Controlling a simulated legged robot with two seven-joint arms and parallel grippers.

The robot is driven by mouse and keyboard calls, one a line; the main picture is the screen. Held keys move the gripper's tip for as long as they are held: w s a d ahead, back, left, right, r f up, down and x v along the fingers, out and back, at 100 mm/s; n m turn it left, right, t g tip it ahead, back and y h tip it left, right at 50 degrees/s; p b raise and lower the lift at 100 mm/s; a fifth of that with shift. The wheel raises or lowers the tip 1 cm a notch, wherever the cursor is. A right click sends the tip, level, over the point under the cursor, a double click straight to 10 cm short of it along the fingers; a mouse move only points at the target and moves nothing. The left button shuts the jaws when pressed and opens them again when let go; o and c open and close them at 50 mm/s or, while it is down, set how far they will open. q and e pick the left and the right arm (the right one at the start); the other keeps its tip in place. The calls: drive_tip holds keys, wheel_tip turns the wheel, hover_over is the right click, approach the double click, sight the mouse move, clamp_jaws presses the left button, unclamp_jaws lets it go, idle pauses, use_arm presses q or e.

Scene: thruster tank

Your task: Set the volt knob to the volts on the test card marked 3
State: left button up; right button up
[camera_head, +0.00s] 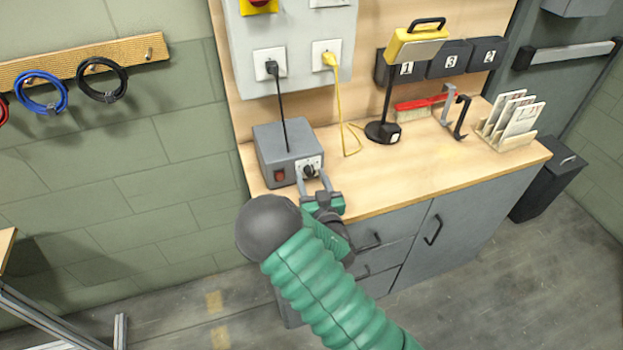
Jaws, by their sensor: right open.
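The grey power box (285,146) stands on the left end of the wooden bench. Its front has a red switch (279,175) and a pale plate with a dark round knob (309,171). My right gripper (312,183) is open at the front of the box, its two fingers on either side of the knob. I cannot tell whether they touch it. White cards (519,120) stand in a wooden rack at the bench's right; their print is too small to read. My left gripper is out of view.
A black plug cord runs to the box from a wall socket (270,64), and a yellow cord (342,100) hangs beside it. The bench front (430,175) is clear.

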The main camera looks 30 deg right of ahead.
drive_tip(key=shift+d, duration=0.1)
drive_tip(key=c, duration=0.6)
clamp_jaws()
drive_tip(key=shift+f+n+b, duration=0.1)
drive_tip(key=shift+n+b, duration=0.2)
drive_tip(key=shift+n, duration=0.9)
drive_tip(key=o, duration=0.6)
unclamp_jaws()
